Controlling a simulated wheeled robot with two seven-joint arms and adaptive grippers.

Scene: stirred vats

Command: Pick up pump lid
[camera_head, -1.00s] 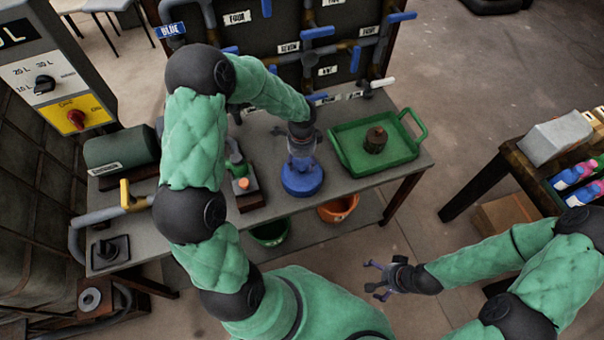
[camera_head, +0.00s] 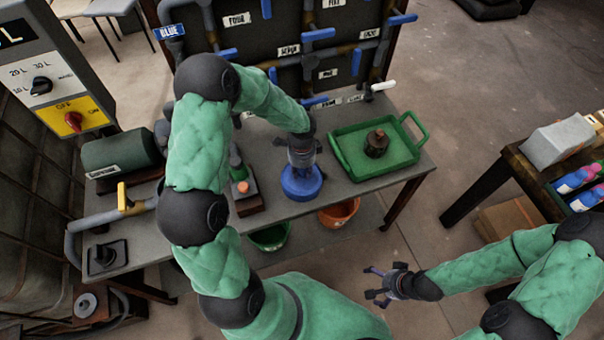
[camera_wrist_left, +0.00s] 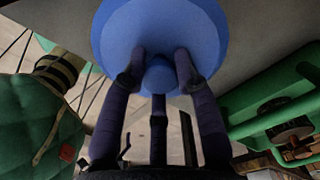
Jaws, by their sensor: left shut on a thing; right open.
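The pump lid, a round blue disc (camera_head: 302,188) with a small knob in its middle, is at the front of the grey bench, left of the green tray. My left gripper (camera_head: 303,168) is directly above it, pointing down. In the left wrist view, the lid (camera_wrist_left: 160,25) fills the top, and the dark fingers (camera_wrist_left: 158,85) are closed around its knob. I cannot tell whether the lid rests on the bench or is slightly raised. My right gripper (camera_head: 380,285) is open and empty, in front of the bench and away from the lid.
The green tray (camera_head: 345,150) holds a dark, rusty part (camera_head: 376,143). A small block with an orange button (camera_head: 243,187) stands left of the lid. Labelled pipes with blue handles (camera_head: 318,34) rise behind. Orange (camera_head: 338,215) and green (camera_head: 270,238) buckets sit below.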

